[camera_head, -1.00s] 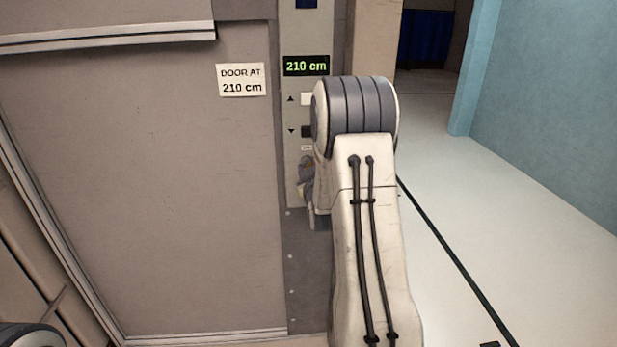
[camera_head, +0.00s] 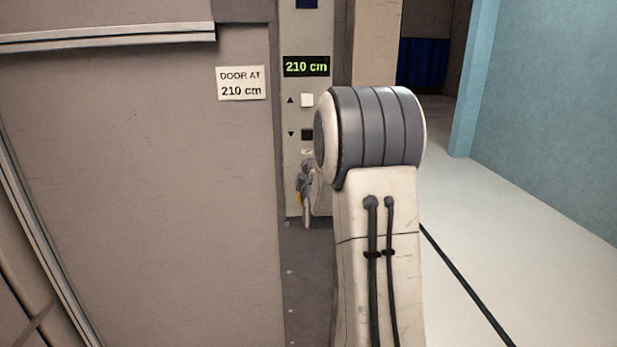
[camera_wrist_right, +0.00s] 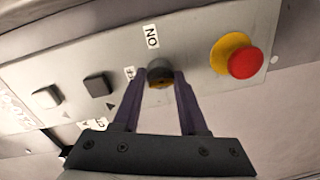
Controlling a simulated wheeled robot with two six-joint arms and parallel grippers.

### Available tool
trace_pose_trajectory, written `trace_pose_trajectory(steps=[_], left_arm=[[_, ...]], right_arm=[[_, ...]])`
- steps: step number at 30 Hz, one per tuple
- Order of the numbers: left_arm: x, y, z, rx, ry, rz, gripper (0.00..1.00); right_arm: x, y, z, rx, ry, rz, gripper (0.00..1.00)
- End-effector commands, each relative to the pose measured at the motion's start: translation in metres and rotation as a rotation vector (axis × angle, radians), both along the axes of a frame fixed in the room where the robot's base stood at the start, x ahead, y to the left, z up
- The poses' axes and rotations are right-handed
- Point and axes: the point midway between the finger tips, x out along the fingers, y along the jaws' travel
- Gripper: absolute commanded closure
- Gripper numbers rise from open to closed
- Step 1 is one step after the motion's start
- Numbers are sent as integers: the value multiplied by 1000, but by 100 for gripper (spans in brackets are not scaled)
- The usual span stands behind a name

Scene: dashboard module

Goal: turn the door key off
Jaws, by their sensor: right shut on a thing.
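In the head view my right gripper (camera_head: 306,185) shows low on the control panel (camera_head: 293,165), partly behind my right arm. My left gripper is not in view.
A red emergency button (camera_wrist_right: 243,62) on a yellow base sits beside the key. A white button (camera_head: 307,100) and a black button (camera_head: 307,134) are above it, under a display (camera_head: 306,66) reading "210 cm". A large grey door (camera_head: 140,190) stands left; floor is clear right.

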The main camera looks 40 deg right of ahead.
Motion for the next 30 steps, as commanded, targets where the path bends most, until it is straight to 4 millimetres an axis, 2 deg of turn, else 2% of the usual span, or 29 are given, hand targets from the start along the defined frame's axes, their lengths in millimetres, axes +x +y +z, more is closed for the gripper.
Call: trace_pose_trajectory(steps=[20,21,23,24,30], left_arm=[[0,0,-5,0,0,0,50],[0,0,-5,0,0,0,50],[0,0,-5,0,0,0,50],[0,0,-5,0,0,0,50],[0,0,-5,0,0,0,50]], right_arm=[[1,1,1,-59,35,4,100],[1,1,1,-59,35,4,54],[1,1,1,-59,35,4,31],[1,1,1,-59,35,4,28],[0,0,0,-57,35,1,28]])
